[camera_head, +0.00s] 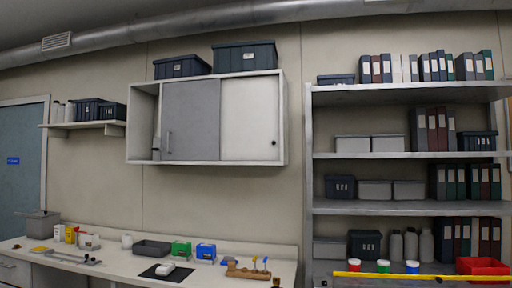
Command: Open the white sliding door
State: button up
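A wall cabinet (208,163) hangs above the bench, with two sliding doors. The white sliding door (248,118) covers its right part and has a small dark round knob near its lower right corner. The grey sliding door (191,118) covers the middle, with a vertical bar handle near its left edge. What lies behind the doors is hidden. My gripper is not in view.
Two dark bins (245,57) stand on the cabinet. The bench (112,257) below holds trays, boxes and small tools. A metal shelf rack (400,207) with binders and boxes stands close on the right. A small wall shelf (82,124) is on the left.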

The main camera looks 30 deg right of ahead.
aim_at(251, 107)
jog(key=u, duration=0.25)
jog(key=i, duration=1.4)
jog(key=u, duration=0.1)
